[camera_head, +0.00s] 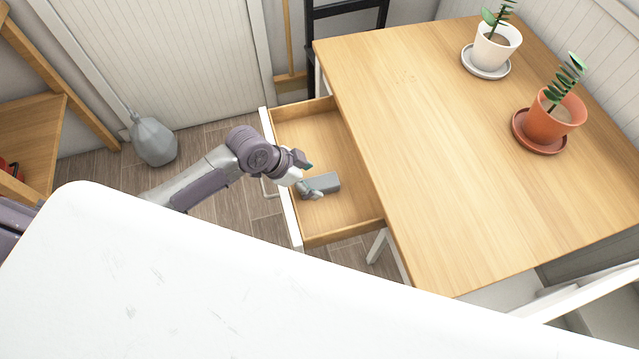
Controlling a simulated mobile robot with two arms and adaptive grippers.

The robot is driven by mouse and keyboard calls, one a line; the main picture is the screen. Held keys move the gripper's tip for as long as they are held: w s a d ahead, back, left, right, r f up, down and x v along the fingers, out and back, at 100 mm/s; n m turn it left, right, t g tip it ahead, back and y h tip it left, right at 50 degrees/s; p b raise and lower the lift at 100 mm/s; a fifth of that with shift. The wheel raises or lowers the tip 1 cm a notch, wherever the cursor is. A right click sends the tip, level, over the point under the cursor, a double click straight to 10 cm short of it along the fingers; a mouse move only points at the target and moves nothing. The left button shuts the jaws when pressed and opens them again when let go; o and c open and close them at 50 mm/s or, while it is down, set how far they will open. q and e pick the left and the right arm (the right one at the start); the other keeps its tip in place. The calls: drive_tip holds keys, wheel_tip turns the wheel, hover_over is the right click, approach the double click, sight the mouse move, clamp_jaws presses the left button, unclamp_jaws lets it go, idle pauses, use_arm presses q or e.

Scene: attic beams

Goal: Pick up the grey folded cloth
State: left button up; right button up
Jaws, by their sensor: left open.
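The grey folded cloth (325,181) lies in the open drawer (340,222) of the wooden table, near the drawer's front left part. My left arm comes in from the left, over the drawer's white front. My left gripper (314,193) is open at the cloth's left end, and its fingers overlap the cloth in the picture. I cannot tell whether they touch it. My right gripper does not show.
The wooden table (420,130) carries a white potted plant (494,48) and a terracotta potted plant (553,118). A white surface (200,280) fills the lower foreground. A dark chair (345,12) stands behind the table. A grey vase (153,142) stands on the floor.

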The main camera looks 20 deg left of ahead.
sight(319, 183)
use_arm(q)
drive_tip(key=x, duration=0.4)
drive_tip(key=shift+w+d, duration=0.1)
drive_tip(key=shift+w, duration=0.1)
drive_tip(key=c, duration=1.2)
wheel_tip(319, 183, up, 10)
drive_tip(key=shift+p, duration=0.3)
